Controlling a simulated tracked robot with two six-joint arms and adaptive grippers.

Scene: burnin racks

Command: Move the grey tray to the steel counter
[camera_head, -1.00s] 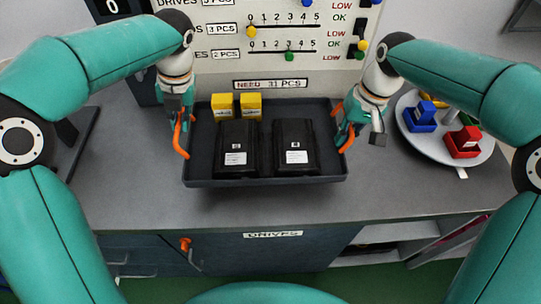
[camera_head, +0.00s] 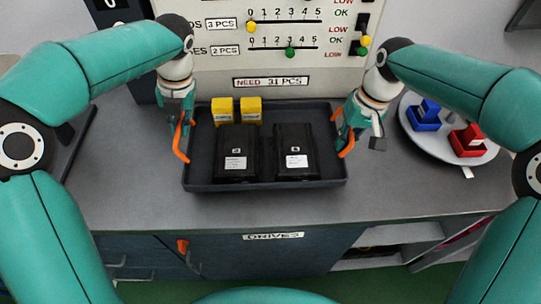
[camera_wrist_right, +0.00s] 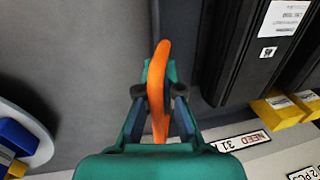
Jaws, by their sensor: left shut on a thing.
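The grey tray (camera_head: 265,184) sits level on a grey counter (camera_head: 400,195) in the head view. Two black drives (camera_head: 236,155) (camera_head: 295,154) and two yellow boxes (camera_head: 236,110) stand in it. Orange handles rise at its left (camera_head: 180,145) and right (camera_head: 347,147) sides. My left gripper (camera_head: 180,122) is shut on the left handle. My right gripper (camera_head: 346,130) is at the right handle. In the right wrist view its fingers (camera_wrist_right: 159,100) stand on either side of the orange handle (camera_wrist_right: 158,65), with small gaps visible.
A panel with sliders and a "NEED 31 PCS" label (camera_head: 270,83) stands behind the tray. A round white dish (camera_head: 475,157) with blue and red holders is at the right. Blue cabinet fronts (camera_head: 270,260) are below. The counter before the tray is clear.

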